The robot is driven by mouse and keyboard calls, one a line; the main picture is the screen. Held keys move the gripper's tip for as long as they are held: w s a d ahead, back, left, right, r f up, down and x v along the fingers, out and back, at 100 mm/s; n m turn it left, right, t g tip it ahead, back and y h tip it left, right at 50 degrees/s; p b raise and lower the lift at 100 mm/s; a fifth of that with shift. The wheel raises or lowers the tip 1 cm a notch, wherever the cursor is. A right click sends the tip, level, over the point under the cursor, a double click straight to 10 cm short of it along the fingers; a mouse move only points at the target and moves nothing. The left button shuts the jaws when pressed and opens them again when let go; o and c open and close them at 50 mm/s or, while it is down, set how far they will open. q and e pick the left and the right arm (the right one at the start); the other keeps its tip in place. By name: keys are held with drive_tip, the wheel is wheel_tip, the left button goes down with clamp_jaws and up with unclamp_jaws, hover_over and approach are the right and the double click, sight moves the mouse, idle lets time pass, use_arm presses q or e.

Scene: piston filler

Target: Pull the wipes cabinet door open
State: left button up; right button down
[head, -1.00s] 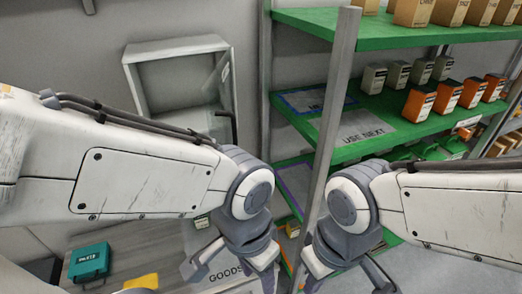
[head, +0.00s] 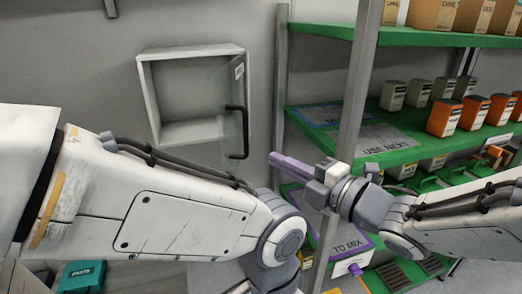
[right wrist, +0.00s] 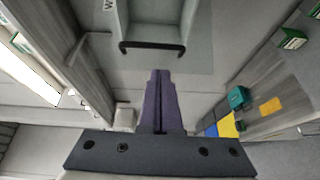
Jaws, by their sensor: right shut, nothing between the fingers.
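The wipes cabinet (head: 192,52) is a pale box on the wall, left of the shelf rack in the head view. Its inside shows as an empty grey space. A black bar handle (head: 245,132) stands at its right side; the same handle is in the right wrist view (right wrist: 152,46). I cannot tell clearly how far the door stands from the frame. My right gripper (head: 272,158) is shut and empty, its purple fingers pointing left, just right of and below the handle and apart from it. Its fingertips (right wrist: 160,73) show below the handle in the wrist view. My left gripper is below the picture.
A grey upright post (head: 352,100) of the green shelf rack (head: 420,152) stands close behind my right gripper. A purple-edged "TO MIX" area (head: 348,246) is lower down. A teal box (head: 82,276) sits at bottom left.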

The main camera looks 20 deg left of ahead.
sight(247, 145)
drive_tip(key=shift+n+y, duration=0.3)
drive_tip(key=p+x, duration=0.3)
drive_tip(key=x, duration=0.6)
drive_tip(key=shift+s+a+r, duration=0.15)
drive_tip(key=shift+s, duration=0.05)
drive_tip(key=shift+w+a, duration=0.2)
drive_tip(key=shift+a, duration=0.15)
